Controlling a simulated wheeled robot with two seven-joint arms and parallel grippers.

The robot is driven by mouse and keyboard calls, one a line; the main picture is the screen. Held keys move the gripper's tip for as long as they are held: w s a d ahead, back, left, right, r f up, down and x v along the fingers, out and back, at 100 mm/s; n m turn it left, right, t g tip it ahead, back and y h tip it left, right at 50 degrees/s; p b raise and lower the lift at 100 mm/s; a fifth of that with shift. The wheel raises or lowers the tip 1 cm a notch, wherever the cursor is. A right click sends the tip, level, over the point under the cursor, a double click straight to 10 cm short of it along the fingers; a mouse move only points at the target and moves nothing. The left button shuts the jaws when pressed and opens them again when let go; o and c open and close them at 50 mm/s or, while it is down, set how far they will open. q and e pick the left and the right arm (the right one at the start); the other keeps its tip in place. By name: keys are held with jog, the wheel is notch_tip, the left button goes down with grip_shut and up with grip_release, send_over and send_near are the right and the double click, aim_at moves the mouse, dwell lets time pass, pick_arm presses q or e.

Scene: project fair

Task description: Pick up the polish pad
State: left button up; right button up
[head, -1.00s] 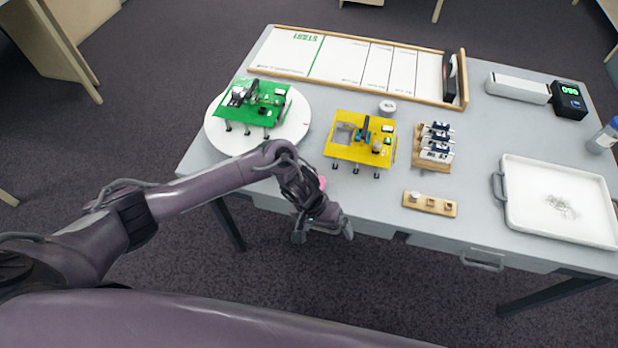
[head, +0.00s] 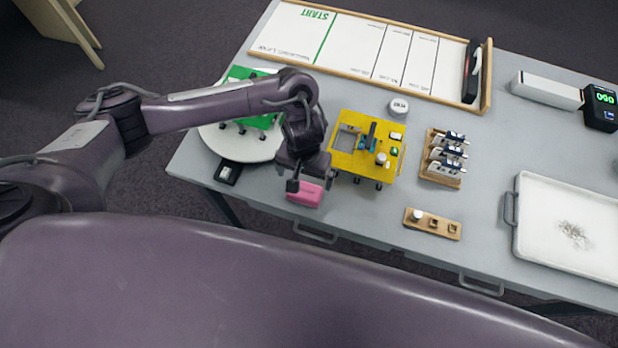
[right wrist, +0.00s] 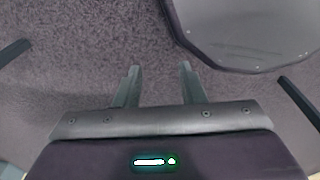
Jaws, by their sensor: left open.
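The polish pad looks to be the pink block (head: 304,194) at the table's near edge in the head view, left of the yellow board. My left gripper (head: 311,186) is open and points down just over the pad, with its fingers at the pad's far side and hiding part of it. I cannot tell whether the fingers touch the pad. My right gripper (right wrist: 159,72) shows in the right wrist view, its two fingers apart with nothing between them, above the dark carpet.
A yellow board (head: 362,165) with small parts stands close right of my left gripper. A green board (head: 255,122) on a white round plate (head: 236,150) is partly behind my left arm. A wooden block (head: 433,223) and white tray (head: 530,240) lie farther right.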

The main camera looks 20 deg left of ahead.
aim_at(305, 190)
pick_arm(q)
jog(key=f, duration=0.1)
jog(key=s+f, duration=0.1)
jog(key=f, duration=0.1)
notch_tip(305, 190, down, 4)
jog(key=shift+d+r, duration=0.1)
jog(key=shift+r, duration=0.1)
jog(key=shift+w+f, duration=0.1)
jog(key=shift+f, duration=0.1)
jog(key=c, duration=0.8)
jog(key=shift+c, duration=0.5)
pick_arm(e)
jog(key=s, duration=0.2)
jog(key=shift+s+f, duration=0.1)
jog(key=shift+s, duration=0.2)
pick_arm(q)
jog(key=shift+r, duration=0.1)
